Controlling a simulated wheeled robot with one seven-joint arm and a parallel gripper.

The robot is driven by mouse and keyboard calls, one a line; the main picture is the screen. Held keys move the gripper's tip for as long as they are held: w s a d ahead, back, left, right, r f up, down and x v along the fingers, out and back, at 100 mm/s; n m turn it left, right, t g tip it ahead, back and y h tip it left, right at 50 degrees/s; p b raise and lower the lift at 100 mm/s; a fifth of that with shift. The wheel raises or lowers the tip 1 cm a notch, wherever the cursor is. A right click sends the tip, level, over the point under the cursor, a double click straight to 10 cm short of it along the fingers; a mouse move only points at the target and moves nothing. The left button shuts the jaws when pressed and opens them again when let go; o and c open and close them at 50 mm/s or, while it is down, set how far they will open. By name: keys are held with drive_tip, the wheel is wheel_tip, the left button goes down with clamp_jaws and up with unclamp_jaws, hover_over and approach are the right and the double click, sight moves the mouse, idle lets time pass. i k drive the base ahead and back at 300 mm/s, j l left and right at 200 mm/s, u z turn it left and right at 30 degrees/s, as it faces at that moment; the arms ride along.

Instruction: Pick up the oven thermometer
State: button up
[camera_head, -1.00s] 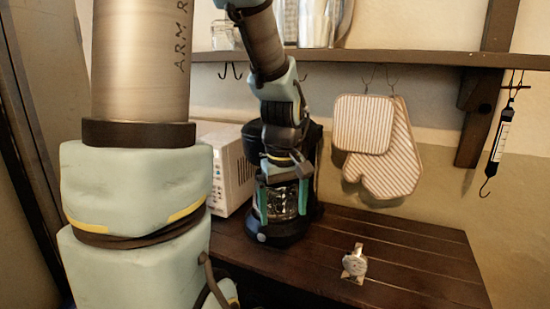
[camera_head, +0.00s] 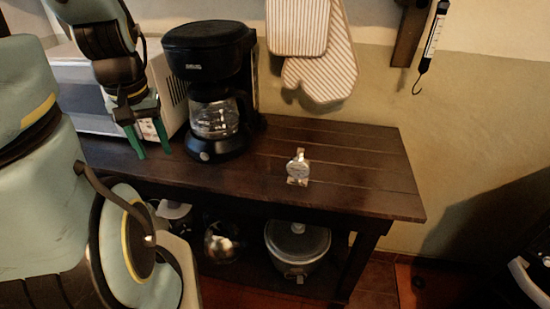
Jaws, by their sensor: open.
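The oven thermometer (camera_head: 298,168) is a small silvery thing with a round dial. It stands upright on the dark wooden table (camera_head: 350,184), near the front edge and right of the coffee maker. My gripper (camera_head: 108,165) has two green fingers pointing down. It is open and empty, left of the coffee maker and in front of the microwave, well apart from the thermometer. Nothing hides the thermometer.
A black coffee maker (camera_head: 208,52) with a glass carafe stands between my gripper and the thermometer. A white microwave (camera_head: 84,98) is at the left. Striped oven mitts (camera_head: 322,80) and a hanging scale (camera_head: 431,40) hang on the wall. A pot (camera_head: 297,246) sits below. The table's right side is clear.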

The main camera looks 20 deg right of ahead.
sight(298, 168)
drive_tip(key=k+l+u, duration=0.1)
drive_tip(key=u, duration=0.25)
drive_tip(key=k+u, duration=0.45)
drive_tip(key=u, duration=0.3)
drive_tip(key=k+j+u, duration=0.1)
drive_tip(key=k, duration=0.4)
drive_tip(key=k+j+u, duration=0.15)
drive_tip(key=k, duration=0.3)
drive_tip(key=k+j+u, duration=0.1)
drive_tip(key=k+j, duration=0.15)
drive_tip(key=k, duration=0.2)
